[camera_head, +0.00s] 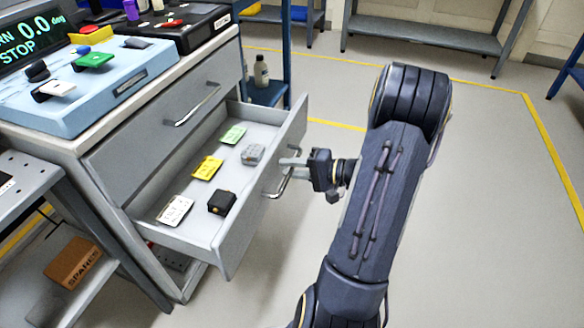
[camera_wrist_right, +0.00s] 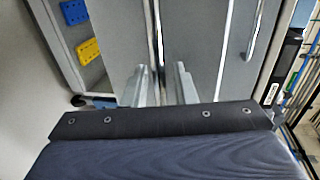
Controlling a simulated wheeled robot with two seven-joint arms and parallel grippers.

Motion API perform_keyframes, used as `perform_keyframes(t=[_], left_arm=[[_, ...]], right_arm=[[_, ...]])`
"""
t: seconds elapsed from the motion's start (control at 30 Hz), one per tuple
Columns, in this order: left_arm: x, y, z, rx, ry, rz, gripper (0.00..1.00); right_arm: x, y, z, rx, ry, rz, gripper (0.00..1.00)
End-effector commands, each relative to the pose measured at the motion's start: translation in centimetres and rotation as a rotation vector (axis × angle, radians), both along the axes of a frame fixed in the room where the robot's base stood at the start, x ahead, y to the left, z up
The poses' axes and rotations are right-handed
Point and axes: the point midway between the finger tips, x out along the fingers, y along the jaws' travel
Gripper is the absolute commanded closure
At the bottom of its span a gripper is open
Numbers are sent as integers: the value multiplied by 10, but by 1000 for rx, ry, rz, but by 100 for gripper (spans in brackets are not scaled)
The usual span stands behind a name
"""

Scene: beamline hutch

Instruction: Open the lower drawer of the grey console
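The grey console (camera_head: 160,82) stands at the left in the head view. Its upper drawer (camera_head: 172,120) is shut. The lower drawer (camera_head: 262,215) is pulled well out, showing its inside. Its bar handle (camera_head: 276,187) is on the front; the bar also shows in the right wrist view (camera_wrist_right: 158,35). My right gripper (camera_head: 286,163) is at this handle. In the wrist view its two fingers (camera_wrist_right: 161,80) stand apart, with the bar between them and a gap on the right side. My left gripper is not in view.
The lower drawer holds a black block (camera_head: 222,203), a grey block (camera_head: 253,154) and several coloured cards. Control boxes (camera_head: 100,75) stand on the console top. A shelf with a brown box (camera_head: 73,262) is at lower left. Floor (camera_head: 480,200) at the right is clear.

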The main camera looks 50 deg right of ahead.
Motion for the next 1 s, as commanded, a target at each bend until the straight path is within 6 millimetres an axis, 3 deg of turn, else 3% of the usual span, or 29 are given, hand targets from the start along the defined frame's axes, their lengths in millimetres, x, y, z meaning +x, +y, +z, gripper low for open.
perform_keyframes(t=[0.5,1.0], left_arm=[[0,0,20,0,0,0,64],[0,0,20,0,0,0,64]], right_arm=[[-64,-27,15,0,2,-3,75],[-70,-29,15,0,1,0,75]])
